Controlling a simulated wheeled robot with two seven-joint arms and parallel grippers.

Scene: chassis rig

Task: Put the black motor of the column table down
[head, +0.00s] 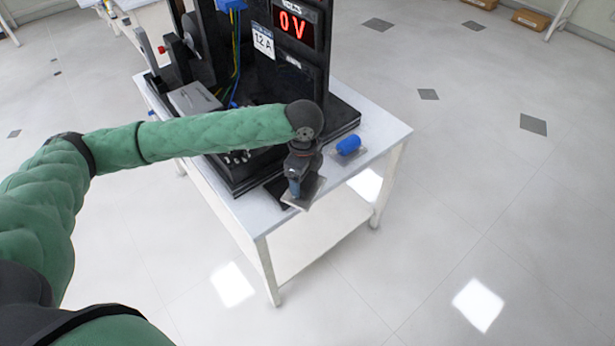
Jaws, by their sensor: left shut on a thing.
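My left gripper (298,176) reaches over the front edge of the white table (385,135), pointing down. It is shut on a dark thing with a grey plate (312,190) under it, which I take to be the black motor; the gripper and wrist hide most of it. I cannot tell whether the plate touches the tabletop or hangs just above it. My right gripper is not in view.
A blue cylinder (348,144) lies on the table, right of my left gripper. The tabletop's right corner is clear.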

